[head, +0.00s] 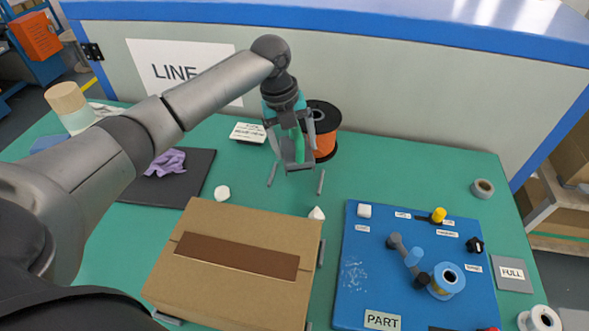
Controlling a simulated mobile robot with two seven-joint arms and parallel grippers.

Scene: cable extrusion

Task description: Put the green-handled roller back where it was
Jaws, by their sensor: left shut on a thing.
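My left gripper (293,122) is at the back middle of the green table, shut on the green handle (299,146) of the roller. The roller's grey frame (298,163) hangs below the handle, above the table. Thin grey prongs (321,181) show on both sides below it; I cannot tell whether they are a stand or touch the roller. The roller's upper part is hidden by the fingers. My right gripper is not in view.
A black-flanged spool of orange cable (325,130) stands just behind the gripper. A cardboard box (205,285) lies in front, with white lumps (222,193) near it. A blue board (362,285) with knobs and a lever is at right. The table between spool and board is clear.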

